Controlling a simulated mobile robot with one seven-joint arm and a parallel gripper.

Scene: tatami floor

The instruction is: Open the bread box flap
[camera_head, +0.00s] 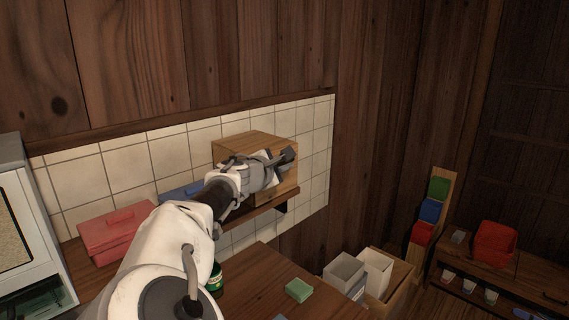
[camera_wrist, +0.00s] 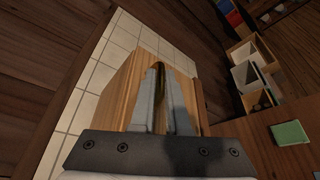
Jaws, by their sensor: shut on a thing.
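The bread box (camera_head: 248,142) is a light wooden box on a small wall shelf against the tiles. My gripper (camera_head: 284,157) is at its front, near the upper part, and my wrist hides much of that face. In the wrist view my gripper (camera_wrist: 164,75) has its two grey fingers close together against the wooden box (camera_wrist: 128,82). It is shut on part of the flap, with a thin dark and golden strip showing between the fingers. The flap's edges and its angle are mostly hidden, so I cannot tell how far it stands open.
A red box (camera_head: 113,230) and a partly hidden blue one (camera_head: 180,190) are left of the bread box. A green sponge (camera_head: 299,290) lies on the wooden counter (camera_head: 255,290) below. White containers (camera_head: 345,272) stand right of the counter. A white cabinet (camera_head: 25,230) is at far left.

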